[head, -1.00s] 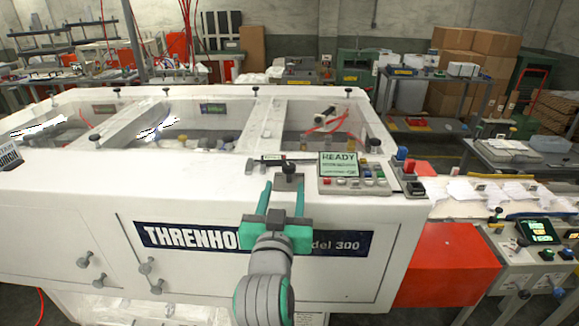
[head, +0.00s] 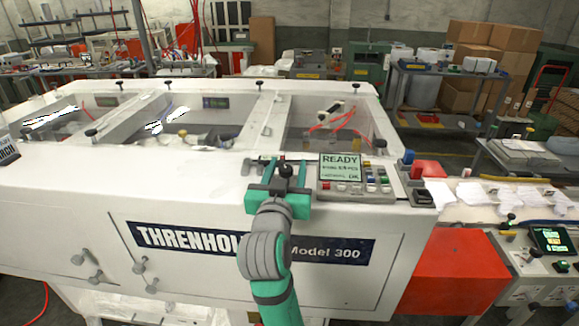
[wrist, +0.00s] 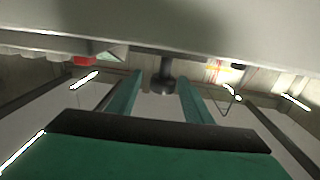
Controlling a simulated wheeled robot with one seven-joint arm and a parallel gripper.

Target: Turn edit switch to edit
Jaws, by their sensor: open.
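A black knob (head: 286,170) stands on top of the white machine, left of the control panel. It appears to be the edit switch, though I cannot read a label on it. My gripper (head: 286,164) is open, its two green fingers on either side of the knob in the head view. In the wrist view the dark knob (wrist: 163,84) shows between the fingertips (wrist: 160,78), with a gap on both sides. The knob's setting cannot be told.
The control panel (head: 357,192) with a green READY screen (head: 340,167) and coloured buttons is close to the right of my gripper. A blue and red switch box (head: 421,170) is farther right. Open machine bays (head: 325,128) lie behind.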

